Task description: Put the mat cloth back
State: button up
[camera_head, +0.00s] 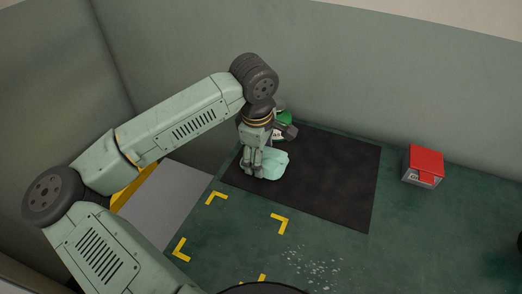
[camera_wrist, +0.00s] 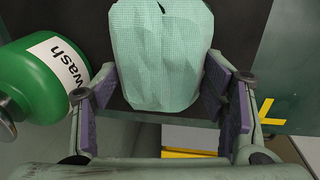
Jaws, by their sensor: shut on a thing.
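A pale green checked cloth (camera_head: 273,163) is bunched at the fingertips of my gripper (camera_head: 257,170), over the near-left part of a black mat (camera_head: 335,180). In the wrist view the cloth (camera_wrist: 160,55) fills the space between the two purple-padded fingers of my gripper (camera_wrist: 162,95), which is shut on it. I cannot tell whether the cloth touches the mat.
Yellow corner marks (camera_head: 280,222) outline a square on the green floor, in front of the mat. White specks (camera_head: 315,268) lie to their right. A red-topped box (camera_head: 424,165) stands right of the mat. A grey panel (camera_head: 168,203) is at left. Walls close off the back and left.

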jog(key=shift+f, duration=0.2)
jog(key=shift+f+b, duration=0.2)
jog(key=shift+b, duration=0.1)
jog(key=o, duration=1.1)
jog(key=shift+r, duration=0.15)
jog(key=shift+r+p, duration=0.25)
jog(key=shift+p, duration=0.05)
notch_tip(320, 180, up, 12)
jog(key=s+b, duration=0.1)
jog(key=b, duration=0.1)
jog(key=shift+s+a+f, duration=0.25)
jog(key=shift+s+a, duration=0.05)
